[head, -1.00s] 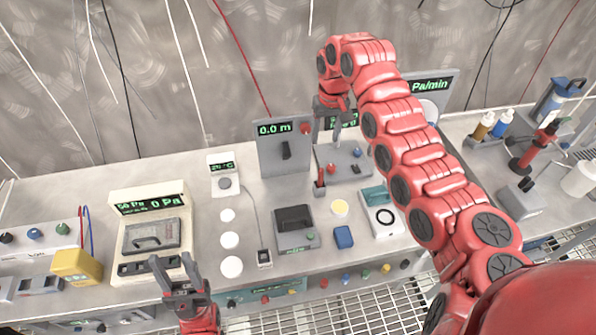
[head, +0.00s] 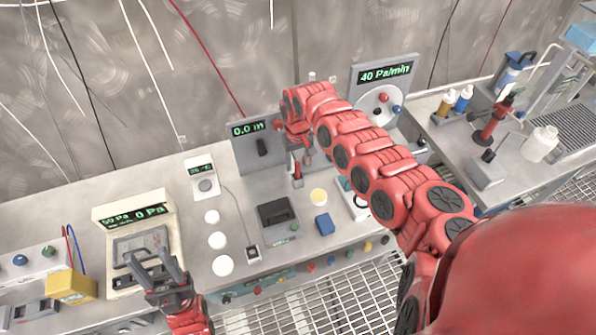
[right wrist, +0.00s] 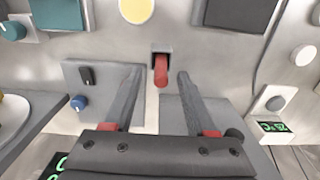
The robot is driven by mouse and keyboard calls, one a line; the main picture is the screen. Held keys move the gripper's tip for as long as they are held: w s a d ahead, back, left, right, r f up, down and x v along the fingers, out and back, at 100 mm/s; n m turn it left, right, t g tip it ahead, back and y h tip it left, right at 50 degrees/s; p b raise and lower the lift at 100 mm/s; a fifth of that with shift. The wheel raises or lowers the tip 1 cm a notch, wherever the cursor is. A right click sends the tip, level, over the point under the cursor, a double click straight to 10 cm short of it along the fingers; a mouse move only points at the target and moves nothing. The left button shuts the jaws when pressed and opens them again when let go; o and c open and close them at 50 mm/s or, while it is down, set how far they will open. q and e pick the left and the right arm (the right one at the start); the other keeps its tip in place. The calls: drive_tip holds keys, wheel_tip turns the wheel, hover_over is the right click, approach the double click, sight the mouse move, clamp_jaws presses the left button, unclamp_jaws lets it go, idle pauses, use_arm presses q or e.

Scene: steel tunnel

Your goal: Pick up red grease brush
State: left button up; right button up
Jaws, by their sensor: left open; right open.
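A small red handle, which looks like the red grease brush (right wrist: 161,70), stands in a dark square holder on the bench. It also shows in the head view (head: 297,171), just below my right gripper (head: 301,152). In the right wrist view the open fingers of my right gripper (right wrist: 159,73) lie on either side of the handle, with a gap on both sides. They do not grip it. The brush's lower part is hidden in the holder. My left gripper (head: 149,260) is open and empty at the front left, in front of the 0 Pa gauge box (head: 107,214).
A grey upright panel reading 0.0 m (head: 245,155) stands behind the right gripper. A blue block (head: 324,224), a yellow disc (head: 318,197) and a dark-topped box (head: 273,213) lie in front. Bottles (head: 463,99) stand at the right. White discs (head: 217,240) sit left of centre.

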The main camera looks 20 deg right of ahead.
sight(298, 179)
wheel_tip(298, 179, down, 3)
drive_tip(key=shift+a+f, duration=0.15)
drive_tip(key=shift+f, duration=0.3)
clamp_jaws()
